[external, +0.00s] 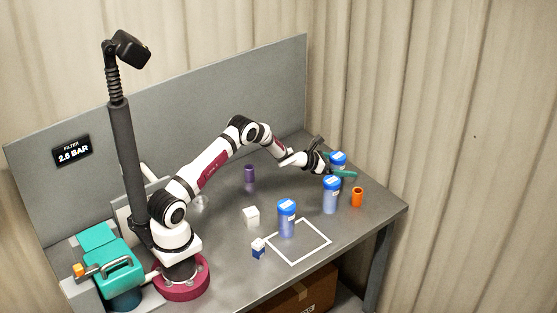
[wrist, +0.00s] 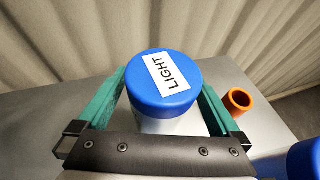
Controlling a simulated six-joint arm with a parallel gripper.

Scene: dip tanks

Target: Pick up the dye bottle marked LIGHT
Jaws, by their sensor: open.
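The bottle marked LIGHT has a blue cap (wrist: 165,85) with a white label, and stands upright in the wrist view. In the external view the same bottle (external: 338,159) is at the far right of the table, partly hidden by my gripper. My gripper (wrist: 160,92) is open, with one teal finger on each side of the bottle, just below cap height. Small gaps seem to show between fingers and bottle; contact is hard to tell. Two more blue-capped bottles (external: 331,195) and (external: 286,218) stand nearer the front, their labels unreadable.
An orange cup (external: 357,197) stands close to the right; it also shows in the wrist view (wrist: 239,101). A purple cylinder (external: 249,173), a white block (external: 251,215), a small blue-and-white item (external: 258,248) and a white square outline (external: 298,259) are on the table. A grey panel (external: 200,110) stands behind.

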